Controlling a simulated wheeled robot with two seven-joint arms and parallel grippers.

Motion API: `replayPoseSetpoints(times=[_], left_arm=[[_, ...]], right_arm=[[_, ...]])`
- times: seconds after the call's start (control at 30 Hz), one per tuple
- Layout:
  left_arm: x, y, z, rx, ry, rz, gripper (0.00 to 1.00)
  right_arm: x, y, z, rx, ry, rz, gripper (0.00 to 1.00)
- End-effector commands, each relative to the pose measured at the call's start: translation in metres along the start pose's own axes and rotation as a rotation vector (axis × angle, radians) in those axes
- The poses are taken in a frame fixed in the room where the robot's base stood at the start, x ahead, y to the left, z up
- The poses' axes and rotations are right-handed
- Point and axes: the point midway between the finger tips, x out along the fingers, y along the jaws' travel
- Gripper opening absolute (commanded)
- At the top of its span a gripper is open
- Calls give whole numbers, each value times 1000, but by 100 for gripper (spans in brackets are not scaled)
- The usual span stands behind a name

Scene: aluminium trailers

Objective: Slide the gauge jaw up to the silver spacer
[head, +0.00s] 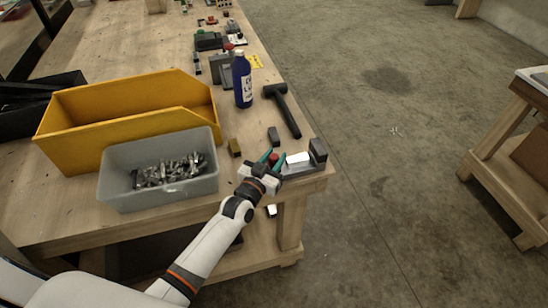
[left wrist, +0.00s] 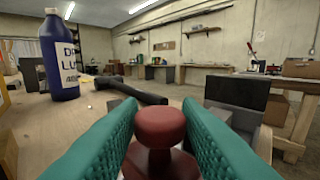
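The gauge (head: 301,170) lies at the near right corner of the bench, with a dark block (head: 318,151) at its right end. The silver spacer (head: 298,158) sits bright on it, left of that block. The gauge jaw shows as a red knob (head: 273,159) left of the spacer, with a small gap between. My left gripper (head: 272,157) has its green fingers on both sides of the knob. In the left wrist view the red knob (left wrist: 160,128) fills the space between the fingers and looks gripped. The spacer is not clearly seen there. My right gripper is out of view.
A small dark block (head: 273,137), a brass-coloured block (head: 234,147), a black hammer (head: 284,108) and a blue bottle (head: 242,80) stand or lie beyond the gauge. A grey bin (head: 118,189) of metal parts and a yellow bin (head: 75,135) are left. The bench edge is close right.

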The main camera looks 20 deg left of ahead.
Motion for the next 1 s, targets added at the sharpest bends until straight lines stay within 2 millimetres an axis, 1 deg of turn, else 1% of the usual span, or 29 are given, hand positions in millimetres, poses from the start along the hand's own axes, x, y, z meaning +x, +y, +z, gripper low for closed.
replayPoseSetpoints(times=[0.03,0.17,0.2,0.37,0.53,0.67,0.97,1.0], left_arm=[[0,0,0,0,0,0,23],[0,0,0,0,0,0,2],[0,0,0,0,0,0,0],[2,-2,0,-1,-1,0,0],[24,-22,-1,-5,-5,2,0],[34,-34,0,-2,-3,0,0],[37,-40,3,-3,-5,-7,0],[37,-40,4,-4,-5,-7,29]], right_arm=[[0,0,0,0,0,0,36],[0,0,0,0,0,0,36],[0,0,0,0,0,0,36],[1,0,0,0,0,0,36],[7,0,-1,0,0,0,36],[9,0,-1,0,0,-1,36],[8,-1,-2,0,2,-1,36],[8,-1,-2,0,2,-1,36]])
